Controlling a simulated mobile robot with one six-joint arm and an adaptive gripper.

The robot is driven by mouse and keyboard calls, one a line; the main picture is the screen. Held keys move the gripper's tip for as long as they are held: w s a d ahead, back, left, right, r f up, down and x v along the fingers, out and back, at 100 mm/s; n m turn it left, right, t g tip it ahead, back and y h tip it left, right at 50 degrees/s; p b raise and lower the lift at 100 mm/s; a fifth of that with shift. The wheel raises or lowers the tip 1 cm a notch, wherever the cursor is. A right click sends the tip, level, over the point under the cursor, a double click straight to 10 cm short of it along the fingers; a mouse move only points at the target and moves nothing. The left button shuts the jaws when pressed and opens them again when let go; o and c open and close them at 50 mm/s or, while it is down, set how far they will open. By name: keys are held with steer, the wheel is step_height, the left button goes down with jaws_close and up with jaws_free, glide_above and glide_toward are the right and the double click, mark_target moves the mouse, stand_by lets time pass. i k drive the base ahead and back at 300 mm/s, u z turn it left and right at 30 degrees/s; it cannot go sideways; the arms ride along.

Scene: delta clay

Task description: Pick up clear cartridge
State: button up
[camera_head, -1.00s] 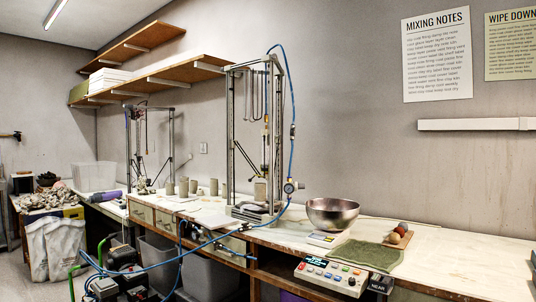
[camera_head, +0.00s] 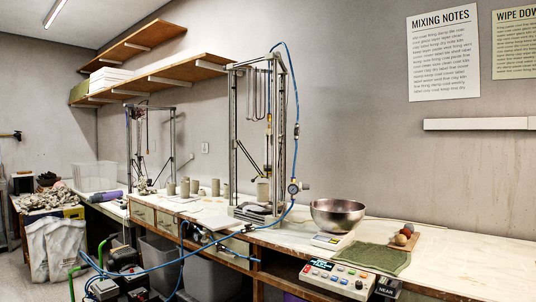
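I cannot make out a clear cartridge with certainty. A slim upright tube (camera_head: 268,132), partly amber, hangs inside the nearer tall metal frame (camera_head: 234,140); it is too small to tell whether it is clear or a cartridge. A purple cylinder (camera_head: 111,195) lies on the far left bench. My gripper is not in view.
A long bench (camera_head: 455,242) runs along the wall. It holds a metal bowl (camera_head: 337,214), a green cloth (camera_head: 371,258), a button console (camera_head: 338,278) and several grey clay cylinders (camera_head: 195,187). A blue hose (camera_head: 160,264) loops before the bench. Grey bins (camera_head: 213,277) stand below.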

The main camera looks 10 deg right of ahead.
mark_target(266, 137)
steer(key=z, duration=0.1)
steer(key=i, duration=1)
steer(key=u, duration=0.1)
